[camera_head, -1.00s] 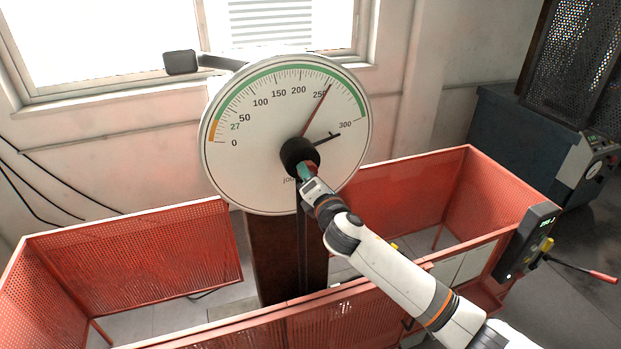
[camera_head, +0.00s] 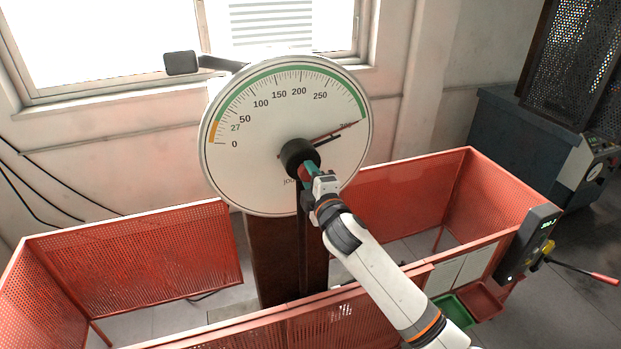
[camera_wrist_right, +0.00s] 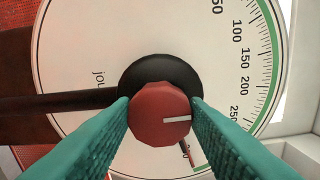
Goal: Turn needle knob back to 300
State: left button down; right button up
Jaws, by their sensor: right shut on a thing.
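The round white dial (camera_head: 245,165) is marked 0 to 300 in joules and stands in the middle of the head view. Its red needle (camera_head: 345,126) points at the 300 mark, whose label it partly covers. A black pointer (camera_head: 328,139) lies just below the needle. The red faceted knob (camera_wrist_right: 158,120) with a white line sits on the black hub (camera_wrist_right: 138,80). My right gripper (camera_wrist_right: 160,106) is shut on the knob, with one teal finger on each side. In the head view my right gripper (camera_head: 308,172) partly hides knob and hub. My left gripper is out of view.
Red mesh guard panels (camera_head: 150,255) surround the dial's brown column (camera_head: 270,260). A dark display box (camera_head: 527,243) stands on the right panel. Green (camera_head: 452,311) and red (camera_head: 482,298) trays lie at the lower right. A black pendulum head (camera_head: 181,62) juts out at upper left.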

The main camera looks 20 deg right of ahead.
dwell(0.4)
jog(key=o, duration=1)
jog(key=shift+c, duration=0.2)
jog(key=shift+s+f, duration=0.1)
jog(key=shift+s, duration=0.45)
jog(key=s+b, duration=0.2)
jog(key=s, duration=0.9)
jog(key=shift+d, duration=0.2)
